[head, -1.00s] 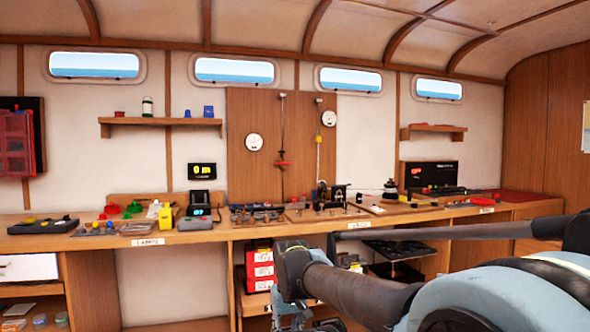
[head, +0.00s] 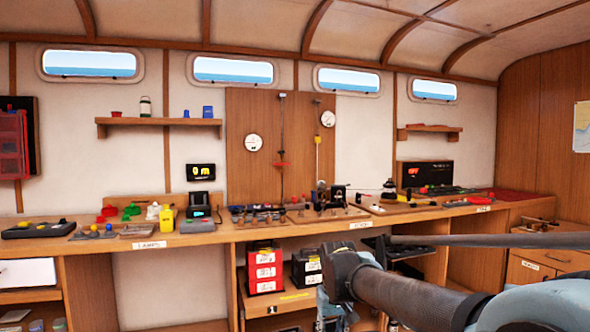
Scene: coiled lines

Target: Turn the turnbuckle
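A tall wooden panel (head: 240,185) on the back wall carries two vertical lines. The left line has a red fitting (head: 281,164) partway down, which looks like a turnbuckle, though it is small. Two round white gauges sit on the panel, one at left (head: 254,142) and one at upper right (head: 328,118). My arm crosses the lower right, well in front of the bench and apart from the panel.
A long wooden bench (head: 110,246) runs below the panel, with several tools and small devices on it. A yellow bottle (head: 167,217) and a black display unit (head: 201,202) stand left of the panel.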

